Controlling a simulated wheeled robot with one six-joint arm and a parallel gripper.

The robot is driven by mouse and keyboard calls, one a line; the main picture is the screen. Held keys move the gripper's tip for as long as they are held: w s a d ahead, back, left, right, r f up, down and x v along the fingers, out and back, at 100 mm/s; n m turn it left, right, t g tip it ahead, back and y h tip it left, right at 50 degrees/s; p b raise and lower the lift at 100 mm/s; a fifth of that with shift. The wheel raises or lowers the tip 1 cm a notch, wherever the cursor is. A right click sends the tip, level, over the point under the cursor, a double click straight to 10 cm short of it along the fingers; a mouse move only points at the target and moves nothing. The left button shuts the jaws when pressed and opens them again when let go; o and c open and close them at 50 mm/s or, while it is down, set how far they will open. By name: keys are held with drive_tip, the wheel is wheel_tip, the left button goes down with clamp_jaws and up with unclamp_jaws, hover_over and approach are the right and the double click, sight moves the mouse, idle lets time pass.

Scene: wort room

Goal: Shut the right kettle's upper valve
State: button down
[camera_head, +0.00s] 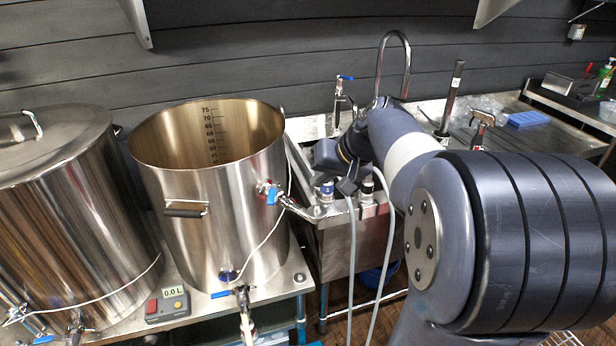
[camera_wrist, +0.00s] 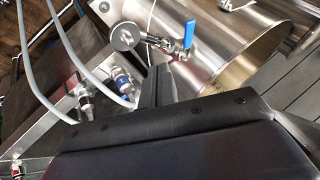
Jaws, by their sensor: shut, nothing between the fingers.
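The right kettle (camera_head: 180,232) is an open steel pot with a volume scale inside; its wall also shows in the wrist view (camera_wrist: 235,45). Its upper valve (camera_head: 268,188) sits on the right side of the wall, with a short blue lever. In the wrist view the valve's blue lever (camera_wrist: 190,28) appears to stand across the line of the valve and its round steel fitting (camera_wrist: 125,38). My gripper (camera_wrist: 157,82) is shut and empty, its fingers just short of the valve and apart from the lever. In the head view my gripper (camera_head: 347,186) is right of the valve.
A lower valve with a blue lever (camera_head: 220,294) is at the kettle's base. A lidded kettle (camera_head: 70,210) stands left. A steel sink (camera_head: 337,240) with hose fittings and grey hoses (camera_head: 352,250) lies right, close to my gripper. A display box (camera_head: 167,305) sits in front.

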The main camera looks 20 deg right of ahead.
sight(272, 198)
drive_tip(key=x, duration=0.7)
drive_tip(key=shift+w+a+f, duration=0.15)
drive_tip(key=shift+w+f, duration=0.05)
drive_tip(key=shift+f, duration=0.05)
drive_tip(key=a+p, duration=0.1)
drive_tip(key=a, duration=0.1)
drive_tip(key=w+a, duration=0.1)
drive_tip(key=a, duration=0.1)
drive_tip(key=shift+w+f+p, duration=0.2)
drive_tip(key=shift+p, duration=0.2)
drive_tip(key=shift+a+m+h+p, duration=0.3)
drive_tip(key=shift+a+m+p, duration=0.05)
drive_tip(key=shift+m, duration=0.25)
drive_tip(key=shift+a+r+m+t+h+p, duration=0.1)
drive_tip(key=shift+a+m+t+h+p, duration=0.35)
drive_tip(key=shift+a+m+p, duration=0.4)
drive_tip(key=shift+w+a, duration=0.35)
drive_tip(key=shift+a, duration=0.5)
drive_tip(key=shift+w+a, duration=0.4)
drive_tip(key=shift+a, duration=0.55)
